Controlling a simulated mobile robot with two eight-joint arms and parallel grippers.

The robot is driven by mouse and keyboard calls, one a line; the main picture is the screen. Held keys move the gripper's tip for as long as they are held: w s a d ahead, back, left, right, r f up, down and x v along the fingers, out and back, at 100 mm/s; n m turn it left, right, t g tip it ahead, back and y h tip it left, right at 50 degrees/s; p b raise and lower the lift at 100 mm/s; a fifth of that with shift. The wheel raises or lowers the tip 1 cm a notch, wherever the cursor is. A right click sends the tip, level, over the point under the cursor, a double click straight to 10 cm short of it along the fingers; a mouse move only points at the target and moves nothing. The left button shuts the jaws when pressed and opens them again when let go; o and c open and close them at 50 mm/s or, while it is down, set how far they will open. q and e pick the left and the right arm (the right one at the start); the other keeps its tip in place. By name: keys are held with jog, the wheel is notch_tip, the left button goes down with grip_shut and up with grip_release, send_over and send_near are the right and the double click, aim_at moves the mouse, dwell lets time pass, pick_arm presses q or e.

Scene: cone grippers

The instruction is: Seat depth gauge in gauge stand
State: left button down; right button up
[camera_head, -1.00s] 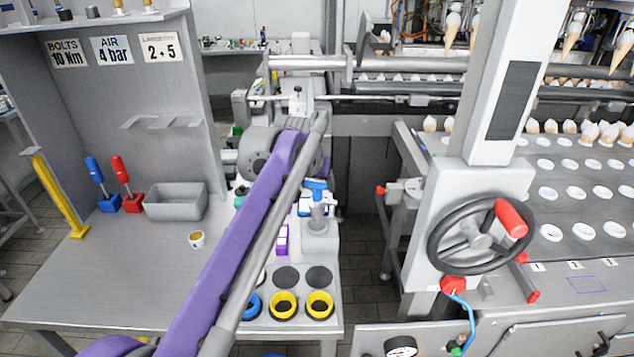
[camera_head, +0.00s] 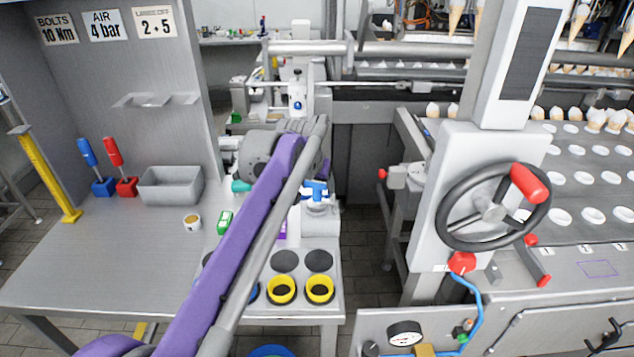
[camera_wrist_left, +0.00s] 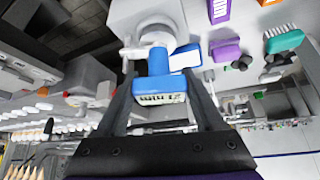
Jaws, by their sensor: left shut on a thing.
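The depth gauge (camera_head: 317,189) is blue with a white face. My left gripper (camera_wrist_left: 162,98) is shut on it, with a dark finger on each side of its body in the wrist view (camera_wrist_left: 158,84). The gauge stand (camera_head: 320,226) is a grey block with a round top at the back right of the small table. It also shows in the wrist view (camera_wrist_left: 128,14), just beyond the gauge. The gauge overlaps the stand's round top in both views. I cannot tell whether they touch. My right gripper is not in view.
Yellow rings (camera_head: 319,290) and dark discs lie at the table's front. A green item (camera_head: 225,222), a small cup (camera_head: 192,222) and a grey bin (camera_head: 170,186) stand to the left. The handwheel column (camera_head: 477,200) rises at right, across a floor gap.

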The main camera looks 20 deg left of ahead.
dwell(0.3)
pick_arm(q)
grip_release()
jog(key=p+v, duration=0.1)
jog(key=v, duration=1)
